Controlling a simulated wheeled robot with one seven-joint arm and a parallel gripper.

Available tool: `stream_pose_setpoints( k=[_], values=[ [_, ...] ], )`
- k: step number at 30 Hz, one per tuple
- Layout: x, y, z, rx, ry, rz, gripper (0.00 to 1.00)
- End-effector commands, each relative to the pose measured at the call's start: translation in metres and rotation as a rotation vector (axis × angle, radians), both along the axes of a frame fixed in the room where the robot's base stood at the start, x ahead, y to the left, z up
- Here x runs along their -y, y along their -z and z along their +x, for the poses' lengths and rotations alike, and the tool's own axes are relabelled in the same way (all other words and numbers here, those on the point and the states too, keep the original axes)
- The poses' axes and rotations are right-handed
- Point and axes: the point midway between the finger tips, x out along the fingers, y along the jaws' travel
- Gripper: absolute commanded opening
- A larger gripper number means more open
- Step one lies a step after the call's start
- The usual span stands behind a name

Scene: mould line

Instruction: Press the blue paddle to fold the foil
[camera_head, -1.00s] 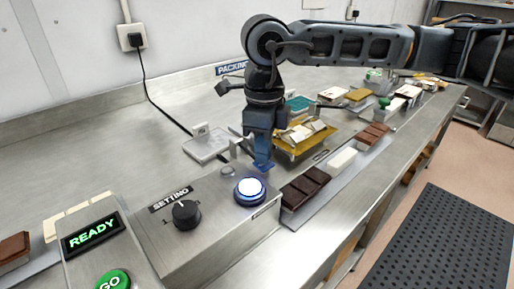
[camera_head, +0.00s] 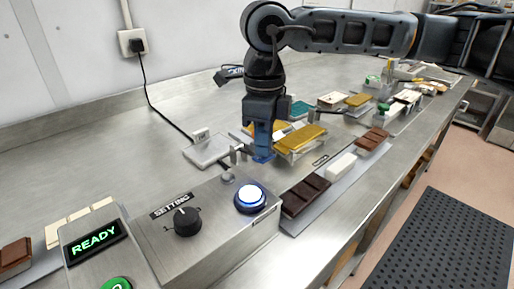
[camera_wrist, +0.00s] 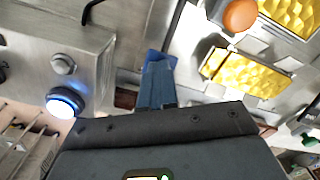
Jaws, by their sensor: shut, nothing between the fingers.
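The blue paddle (camera_head: 264,157) is a small flat blue plate just behind the control box, and it also shows in the wrist view (camera_wrist: 158,55). My gripper (camera_head: 262,150) is shut and empty, pointing down with its blue-grey fingertips at the paddle, seemingly touching it; the fingers hide part of it. In the wrist view my fingertips (camera_wrist: 157,72) overlap the paddle. The gold foil (camera_head: 301,138) lies to the right of my gripper, folded over the top of its low stand. It also shows in the wrist view (camera_wrist: 248,75).
A control box has a SETTING knob (camera_head: 187,221) and a lit blue-ringed button (camera_head: 250,198). A READY display (camera_head: 93,243) stands at front left. Dark chocolate bars (camera_head: 306,194) lie on a strip at right. More packs and trays fill the bench behind.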

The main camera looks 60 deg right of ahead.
Motion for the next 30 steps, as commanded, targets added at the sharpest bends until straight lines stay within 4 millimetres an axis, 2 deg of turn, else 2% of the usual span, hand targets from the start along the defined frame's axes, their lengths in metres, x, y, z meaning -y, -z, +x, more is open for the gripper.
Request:
stream_pose_setpoints(
  k=[30],
  values=[
    [0.0,-0.056,0.0,0.0,0.0,-0.001,0.0]
  ],
)
